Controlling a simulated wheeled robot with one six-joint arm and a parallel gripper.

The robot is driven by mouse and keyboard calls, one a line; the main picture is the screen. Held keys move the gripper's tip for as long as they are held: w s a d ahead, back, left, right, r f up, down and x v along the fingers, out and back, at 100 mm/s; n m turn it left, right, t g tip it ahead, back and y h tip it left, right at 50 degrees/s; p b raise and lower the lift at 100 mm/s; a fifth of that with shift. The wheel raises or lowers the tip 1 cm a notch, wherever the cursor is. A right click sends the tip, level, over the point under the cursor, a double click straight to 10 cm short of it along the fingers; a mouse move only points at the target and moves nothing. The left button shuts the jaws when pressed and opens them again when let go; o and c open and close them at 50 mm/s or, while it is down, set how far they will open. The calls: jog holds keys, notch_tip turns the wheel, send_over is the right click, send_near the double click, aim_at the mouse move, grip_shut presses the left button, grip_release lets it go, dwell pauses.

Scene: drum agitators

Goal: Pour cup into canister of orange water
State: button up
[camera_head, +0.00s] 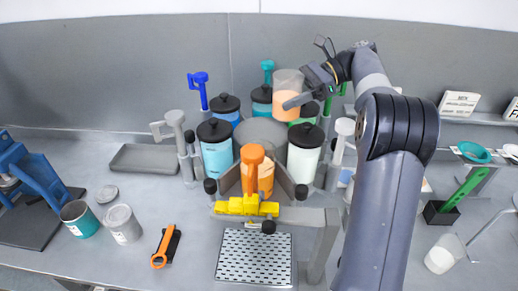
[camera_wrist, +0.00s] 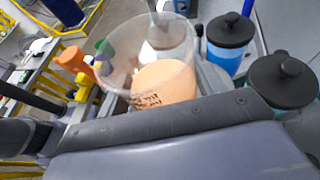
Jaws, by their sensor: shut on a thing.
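A clear cup (camera_head: 287,84) with orange content in its lower part is held above the rear of the canister cluster, roughly upright in the head view. My gripper (camera_head: 303,92) is shut on it from the right. The wrist view shows the cup (camera_wrist: 150,55) wide-mouthed, with a peach-orange area inside, behind my gripper's dark finger (camera_wrist: 160,125). The canister of orange water (camera_head: 266,181) stands in the front middle of the cluster, partly hidden by an orange upright part. The cup is above and behind it. Whether this canister is open cannot be told.
Black-lidded canisters of light blue (camera_head: 217,158), white (camera_head: 304,160), blue (camera_head: 226,113) and green (camera_head: 308,113) liquid crowd around a grey drum (camera_head: 262,132). Grey posts and a yellow clamp (camera_head: 246,206) stand in front. A perforated plate (camera_head: 254,257) and a grey tray (camera_head: 145,158) lie nearby.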

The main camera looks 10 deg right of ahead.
aim_at(279, 98)
jog(key=shift+r, duration=0.1)
jog(key=shift+s+a+r+n+t+h, duration=0.3)
jog(key=shift+s+r+n+t+h, duration=0.15)
jog(key=shift+h, duration=0.25)
jog(key=shift+s+a+f+n+t+h, duration=0.4)
jog(key=shift+t+h, duration=0.15)
jog(key=shift+h, duration=0.15)
jog(key=shift+s+a+r+n+t+h, duration=0.35)
jog(key=shift+s+r+t+h, duration=0.05)
jog(key=shift+s+t+h, duration=0.1)
jog(key=shift+s+a+f+n+t+h, duration=0.3)
jog(key=shift+t+h, duration=0.1)
jog(key=shift+h, duration=0.1)
jog(key=shift+f, duration=0.1)
jog(key=shift+h, duration=0.3)
jog(key=shift+s+a, duration=0.1)
